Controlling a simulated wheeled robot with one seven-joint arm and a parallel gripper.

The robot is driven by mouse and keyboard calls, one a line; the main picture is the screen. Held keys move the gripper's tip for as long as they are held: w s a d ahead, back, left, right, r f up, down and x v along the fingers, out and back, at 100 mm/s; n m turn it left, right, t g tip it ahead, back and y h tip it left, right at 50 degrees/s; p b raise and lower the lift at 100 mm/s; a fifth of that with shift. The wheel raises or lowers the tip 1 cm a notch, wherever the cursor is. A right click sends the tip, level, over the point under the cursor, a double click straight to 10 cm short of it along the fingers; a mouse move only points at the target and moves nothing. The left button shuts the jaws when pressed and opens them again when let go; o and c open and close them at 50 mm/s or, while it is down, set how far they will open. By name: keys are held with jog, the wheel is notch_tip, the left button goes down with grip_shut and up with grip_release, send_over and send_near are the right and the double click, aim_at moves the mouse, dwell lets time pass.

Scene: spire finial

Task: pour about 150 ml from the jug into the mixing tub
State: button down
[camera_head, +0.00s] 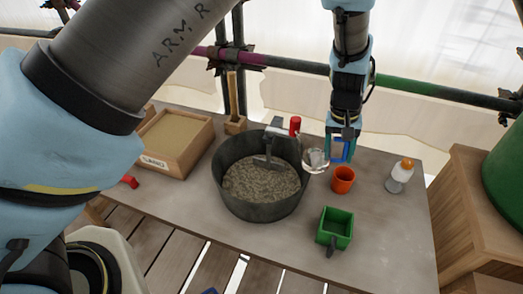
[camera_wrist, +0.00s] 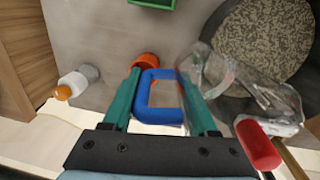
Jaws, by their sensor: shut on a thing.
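The mixing tub (camera_head: 232,198) is a dark round tub on the table, with grainy grey mix inside; part of it shows in the wrist view (camera_wrist: 309,62). The jug (camera_head: 315,160) is clear, with a blue handle (camera_wrist: 158,112). My gripper (camera_head: 342,140) is shut on this handle, its teal fingers on either side of it in the wrist view (camera_wrist: 160,95). The jug is off the table, just right of the tub's rim, and looks tilted toward the tub. Its water level is too small and blurred to read. I see no clear stream falling.
An orange cup (camera_head: 343,182) is below my gripper. A green box (camera_head: 335,228), a white bottle (camera_head: 395,180) and a sand box (camera_head: 170,160) are nearby. Scaffold poles run behind.

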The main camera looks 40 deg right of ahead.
jog(key=shift+s+d+f+t+y, duration=0.15)
jog(key=shift+f+t+y, duration=0.25)
jog(key=shift+f+t, duration=0.25)
